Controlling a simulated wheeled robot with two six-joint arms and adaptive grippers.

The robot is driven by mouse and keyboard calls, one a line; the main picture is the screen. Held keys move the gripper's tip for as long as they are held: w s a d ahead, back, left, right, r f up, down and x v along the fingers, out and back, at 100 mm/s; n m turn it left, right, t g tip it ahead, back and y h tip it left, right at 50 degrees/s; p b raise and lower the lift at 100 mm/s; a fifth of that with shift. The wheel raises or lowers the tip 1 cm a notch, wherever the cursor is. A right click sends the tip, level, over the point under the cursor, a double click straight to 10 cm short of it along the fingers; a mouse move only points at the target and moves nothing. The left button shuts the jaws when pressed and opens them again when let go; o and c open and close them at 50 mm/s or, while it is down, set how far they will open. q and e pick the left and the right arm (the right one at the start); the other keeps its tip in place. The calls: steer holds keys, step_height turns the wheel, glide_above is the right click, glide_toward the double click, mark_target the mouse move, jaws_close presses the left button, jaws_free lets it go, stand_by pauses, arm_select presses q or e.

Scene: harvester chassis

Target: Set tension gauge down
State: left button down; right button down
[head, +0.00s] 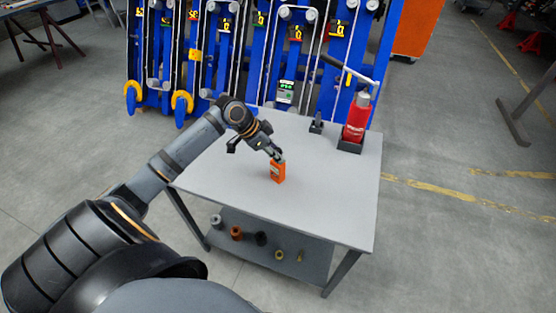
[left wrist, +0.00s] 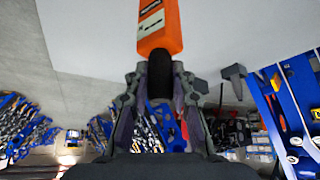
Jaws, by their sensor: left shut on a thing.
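My right gripper is in neither view.
A red bottle jack (head: 356,118) with a long handle stands in a dark holder at the table's back right. A small dark stand (head: 316,124) is left of it. A blue chassis (head: 225,75) rises behind the table. Several small parts lie on the lower shelf (head: 300,262). The tabletop's front is clear.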

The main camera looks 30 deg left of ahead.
arm_select(q)
steer(key=shift+s, duration=0.25)
steer(key=c, duration=1.5)
jaws_free()
steer(key=shift+a, duration=0.15)
steer(key=shift+c, duration=0.2)
steer(key=o, duration=0.4)
steer(key=shift+s+a+r, duration=0.2)
steer(key=shift+a+r, duration=0.05)
steer(key=shift+r, duration=0.2)
steer(key=p+v, duration=1.1)
steer(key=p, duration=0.1)
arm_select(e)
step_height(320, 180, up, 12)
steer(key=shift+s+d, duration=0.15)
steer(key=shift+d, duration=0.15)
arm_select(q)
steer(key=shift+w+d, duration=0.1)
